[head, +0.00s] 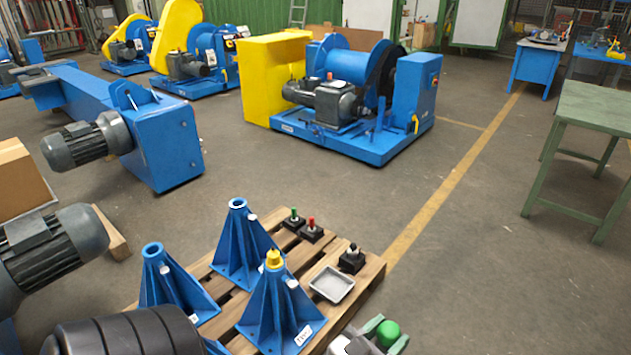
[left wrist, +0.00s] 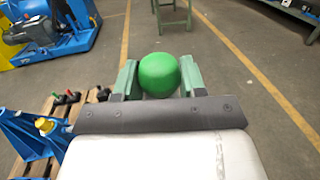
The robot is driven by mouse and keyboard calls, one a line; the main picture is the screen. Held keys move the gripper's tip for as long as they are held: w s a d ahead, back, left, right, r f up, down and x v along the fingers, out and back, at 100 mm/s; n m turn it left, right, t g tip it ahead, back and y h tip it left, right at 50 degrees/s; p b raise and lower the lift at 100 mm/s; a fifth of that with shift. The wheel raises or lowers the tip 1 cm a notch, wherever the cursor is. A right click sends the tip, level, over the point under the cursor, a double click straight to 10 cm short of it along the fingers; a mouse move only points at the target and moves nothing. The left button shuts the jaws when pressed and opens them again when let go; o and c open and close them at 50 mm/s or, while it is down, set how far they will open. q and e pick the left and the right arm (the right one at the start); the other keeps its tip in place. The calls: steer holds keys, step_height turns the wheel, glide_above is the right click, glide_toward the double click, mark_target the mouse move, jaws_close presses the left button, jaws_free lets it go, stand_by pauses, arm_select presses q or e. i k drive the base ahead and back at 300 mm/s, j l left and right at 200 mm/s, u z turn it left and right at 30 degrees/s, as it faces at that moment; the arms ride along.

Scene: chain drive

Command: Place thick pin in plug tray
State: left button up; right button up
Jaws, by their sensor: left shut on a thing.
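My left gripper (head: 376,335) is at the bottom of the head view, near the front right corner of the pallet. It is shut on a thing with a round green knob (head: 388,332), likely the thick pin. In the left wrist view the green knob (left wrist: 159,75) sits between the two fingers of the gripper (left wrist: 159,80). Its shaft is hidden. A shallow grey tray (head: 332,284), likely the plug tray, lies on the pallet beyond the gripper and looks empty. My right gripper is not in view.
The wooden pallet (head: 372,279) bears blue stands (head: 245,250), one with a yellow plug (head: 274,259) on top. The floor right of the pallet is clear.

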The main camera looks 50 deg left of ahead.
mark_target(331, 287)
steer(key=i+u, duration=0.25)
steer(key=i, duration=0.6)
steer(key=i+l+u, duration=0.15)
steer(key=i+u, duration=0.15)
steer(key=i, duration=0.55)
steer(key=i+u, duration=0.25)
steer(key=u, duration=0.2)
steer(key=i+l+u, duration=0.1)
steer(key=i+u, duration=0.15)
steer(key=u, duration=0.25)
steer(key=i+l+u, duration=0.2)
steer(key=u, duration=0.25)
steer(key=i+l+u, duration=0.2)
steer(key=u, duration=0.25)
